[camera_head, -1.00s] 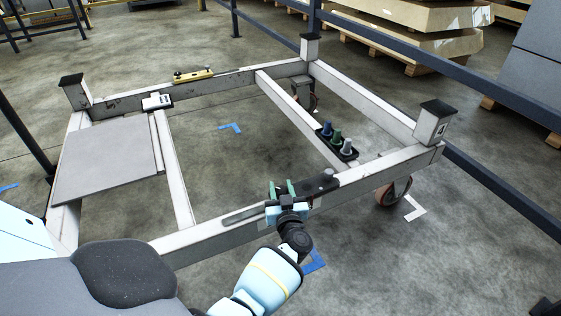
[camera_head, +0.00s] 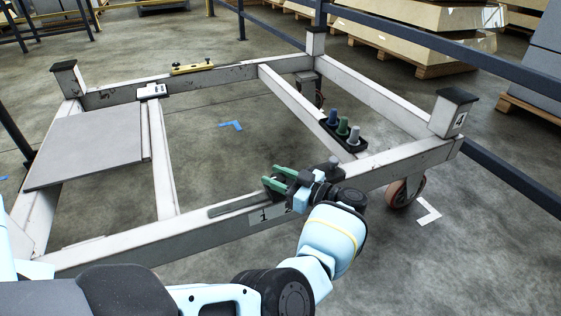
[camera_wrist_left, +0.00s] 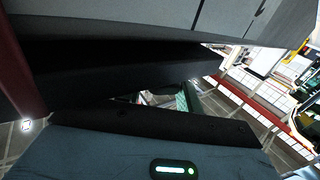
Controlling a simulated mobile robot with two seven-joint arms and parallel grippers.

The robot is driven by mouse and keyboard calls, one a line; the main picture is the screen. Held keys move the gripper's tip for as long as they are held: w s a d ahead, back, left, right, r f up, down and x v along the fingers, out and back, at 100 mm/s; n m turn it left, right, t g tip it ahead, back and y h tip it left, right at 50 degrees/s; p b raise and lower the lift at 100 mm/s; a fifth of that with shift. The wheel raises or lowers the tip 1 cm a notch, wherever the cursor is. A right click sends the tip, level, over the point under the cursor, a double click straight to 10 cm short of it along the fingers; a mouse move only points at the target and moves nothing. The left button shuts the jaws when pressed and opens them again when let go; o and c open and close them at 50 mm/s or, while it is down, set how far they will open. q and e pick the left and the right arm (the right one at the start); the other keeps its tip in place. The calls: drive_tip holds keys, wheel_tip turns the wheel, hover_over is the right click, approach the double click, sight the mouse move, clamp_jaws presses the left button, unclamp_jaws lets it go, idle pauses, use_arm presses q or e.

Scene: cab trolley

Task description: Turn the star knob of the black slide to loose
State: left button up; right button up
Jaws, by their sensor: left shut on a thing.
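My left gripper (camera_head: 279,178) has green fingertips and sits over the front beam of the trolley frame (camera_head: 400,157). Its fingers are shut on the star knob, which they mostly hide. The black slide is largely covered by the gripper and wrist. A small grey upright peg (camera_head: 333,161) shows just right of the gripper. A long slot (camera_head: 238,206) runs along the beam top to the left. In the left wrist view, dark gripper parts fill the middle and a green fingertip (camera_wrist_left: 190,97) shows; the knob cannot be made out there. My right gripper is out of view.
A black holder with blue, green and grey knobs (camera_head: 343,131) sits on the right crossbar. A grey plate (camera_head: 85,155) covers the frame's left part. A yellow level (camera_head: 193,68) and a white device (camera_head: 151,90) lie along the back. Blue rails (camera_head: 500,177) pass at right.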

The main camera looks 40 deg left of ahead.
use_arm(q)
drive_tip(key=shift+n+g+b, duration=0.5)
drive_tip(key=shift+g+b, duration=0.05)
drive_tip(key=shift+g, duration=0.15)
drive_tip(key=shift+n+g+h+b, duration=0.6)
drive_tip(key=shift+n+g, duration=0.1)
drive_tip(key=shift+g, duration=0.4)
drive_tip(key=o, duration=1)
